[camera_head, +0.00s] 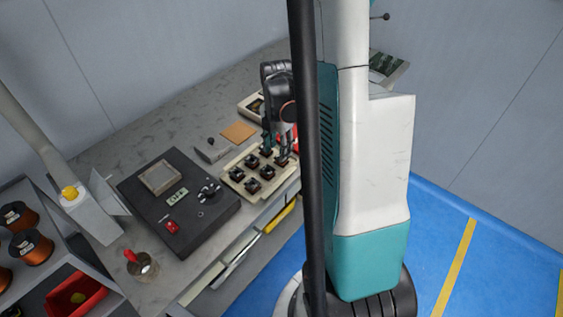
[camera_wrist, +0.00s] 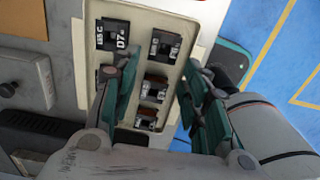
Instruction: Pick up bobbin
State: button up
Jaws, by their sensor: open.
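Several small dark bobbins with copper-coloured windings sit in a cream tray (camera_head: 229,180) on the bench. In the wrist view, bobbins (camera_wrist: 153,90) stand in a column on the tray (camera_wrist: 142,18), and one block at upper left carries a "D7" label (camera_wrist: 113,34). My gripper (camera_head: 278,150) is over the far right part of the tray, pointing down. In the wrist view its teal-padded fingers (camera_wrist: 160,75) are spread on either side of the bobbin column, with nothing held. The left finger partly hides bobbins behind it. I cannot tell whether the fingers touch any bobbin.
A black control unit (camera_head: 160,217) lies left of the tray, with a small grey box (camera_head: 212,149) and an orange pad (camera_head: 238,131) behind. A cup with a red-handled tool (camera_head: 142,266) stands near the front. Copper spools (camera_head: 32,247) sit in a rack at left.

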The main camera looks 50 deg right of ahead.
jog(key=f+b, duration=0.1)
jog(key=f, duration=0.1)
jog(key=d+f+b, duration=0.1)
jog(key=f, duration=0.1)
jog(key=shift+d+f, duration=0.1)
jog(key=shift+f, duration=0.55)
jog(key=shift+r, duration=0.1)
jog(key=c, duration=0.8)
